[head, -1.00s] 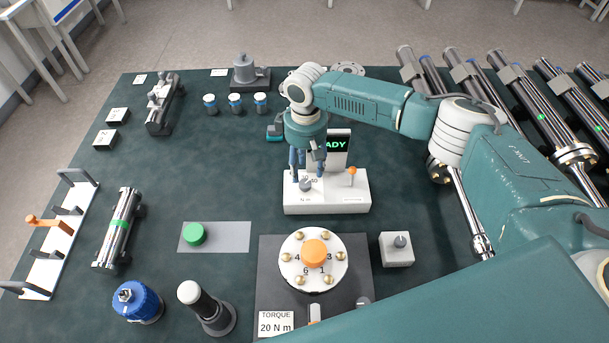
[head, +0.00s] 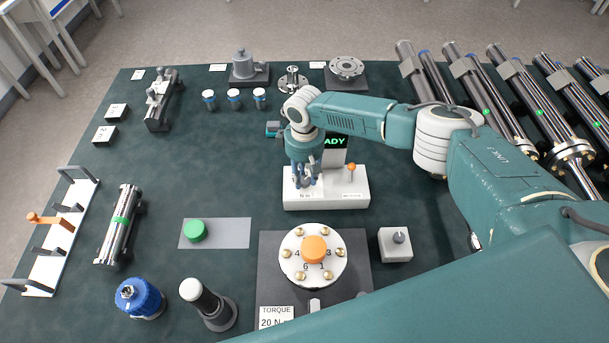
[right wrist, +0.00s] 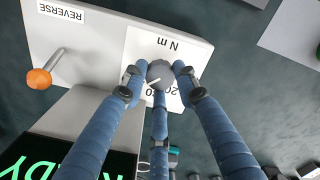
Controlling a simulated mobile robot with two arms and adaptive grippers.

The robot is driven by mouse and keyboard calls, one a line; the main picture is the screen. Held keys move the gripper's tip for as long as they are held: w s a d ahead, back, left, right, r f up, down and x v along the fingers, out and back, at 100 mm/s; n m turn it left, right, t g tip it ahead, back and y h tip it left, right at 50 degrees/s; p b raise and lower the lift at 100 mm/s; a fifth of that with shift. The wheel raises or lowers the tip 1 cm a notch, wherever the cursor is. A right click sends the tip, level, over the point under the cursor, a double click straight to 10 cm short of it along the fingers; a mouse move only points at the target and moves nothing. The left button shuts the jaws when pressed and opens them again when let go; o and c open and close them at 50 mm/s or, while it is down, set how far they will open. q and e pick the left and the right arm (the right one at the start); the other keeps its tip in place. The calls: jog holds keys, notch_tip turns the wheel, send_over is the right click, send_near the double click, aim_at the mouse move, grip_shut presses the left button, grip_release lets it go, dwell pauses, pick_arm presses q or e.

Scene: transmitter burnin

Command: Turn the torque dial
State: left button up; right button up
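The torque dial (right wrist: 160,73) is a small grey knob with a white pointer line, on a white panel marked "N m" in the right wrist view. The panel belongs to a white control box (head: 340,202), which also has an orange-tipped lever (right wrist: 45,72) beside a "REVERSE" label. A dark display (head: 336,141) with green "READY" lettering stands behind it. My right gripper (head: 306,182) is down at the dial from above. Its three blue fingers (right wrist: 160,78) are closed in around the knob, with the tips at its sides. The fingers hide part of the scale. My left gripper is not in view.
In front stands a round white plate with an orange hub (head: 314,249) and numbered bolts, beside a "TORQUE 20 N m" card (head: 276,317). A small grey-knob box (head: 396,245) is to its right. Clear mat lies left of the control box.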

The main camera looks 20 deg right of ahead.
jog(key=shift+n, duration=0.3)
jog(key=shift+n+b, duration=0.45)
jog(key=shift+n, duration=0.75)
jog(key=n+b, duration=0.1)
jog(key=n, duration=0.4)
jog(key=shift+n, duration=0.3)
jog(key=n, duration=0.4)
jog(key=shift+a, duration=0.1)
jog(key=n+b, duration=0.1)
jog(key=n, duration=0.4)
jog(key=shift+r, duration=0.1)
jog(key=shift+n, duration=0.3)
